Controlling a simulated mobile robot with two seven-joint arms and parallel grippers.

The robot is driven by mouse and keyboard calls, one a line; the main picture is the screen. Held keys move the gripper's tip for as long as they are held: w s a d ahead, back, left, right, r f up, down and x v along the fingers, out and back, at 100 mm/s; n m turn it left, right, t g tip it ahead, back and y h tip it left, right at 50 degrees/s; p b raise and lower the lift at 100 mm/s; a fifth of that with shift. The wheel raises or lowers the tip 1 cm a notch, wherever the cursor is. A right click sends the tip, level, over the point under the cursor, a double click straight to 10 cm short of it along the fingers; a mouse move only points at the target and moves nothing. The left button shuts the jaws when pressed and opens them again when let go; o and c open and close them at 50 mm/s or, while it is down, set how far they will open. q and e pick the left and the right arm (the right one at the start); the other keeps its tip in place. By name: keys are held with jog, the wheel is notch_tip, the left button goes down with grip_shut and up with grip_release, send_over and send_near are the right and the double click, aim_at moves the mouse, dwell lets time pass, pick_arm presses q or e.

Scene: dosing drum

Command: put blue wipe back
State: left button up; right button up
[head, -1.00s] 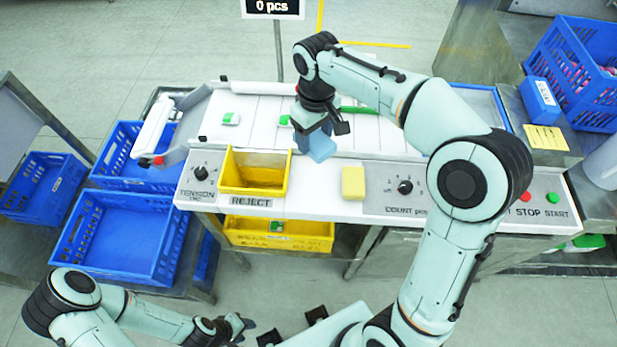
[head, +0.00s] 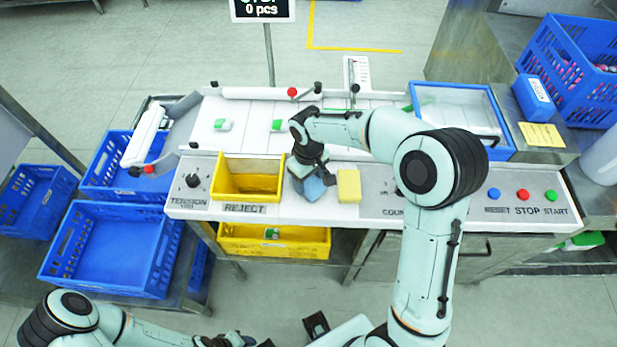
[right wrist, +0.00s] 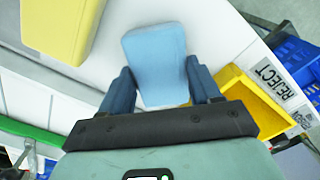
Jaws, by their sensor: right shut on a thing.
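The blue wipe (head: 314,190) is a small light-blue block in my right gripper (head: 308,178), above the white front ledge of the machine. In the right wrist view the wipe (right wrist: 155,62) sits between the two dark fingers of the gripper (right wrist: 160,88), which are shut on it. A yellow block (head: 348,186) lies on the ledge just right of the wipe. I cannot tell whether the wipe touches the ledge. My left gripper (head: 228,341) is at the bottom edge, partly cut off, and its opening is unclear.
The yellow reject bin (head: 246,195) is set in the ledge left of the wipe. Small green-and-white pieces (head: 222,125) lie on the belt behind. A count knob, partly behind my right arm, and buttons (head: 523,195) are to the right. Blue crates (head: 103,289) stand at the left.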

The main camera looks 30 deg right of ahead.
aim_at(308, 181)
jog(key=o, duration=0.6)
jog(key=shift+f, duration=0.15)
jog(key=o, duration=0.4)
pick_arm(q)
jog(key=shift+s, duration=0.1)
pick_arm(e)
jog(key=shift+r, duration=0.25)
pick_arm(q)
jog(key=shift+w+r+p, duration=0.6)
jog(key=shift+r+p, duration=0.1)
jog(key=shift+r, duration=0.2)
pick_arm(e)
notch_tip(308, 181, up, 12)
pick_arm(q)
jog(key=shift+s, duration=0.1)
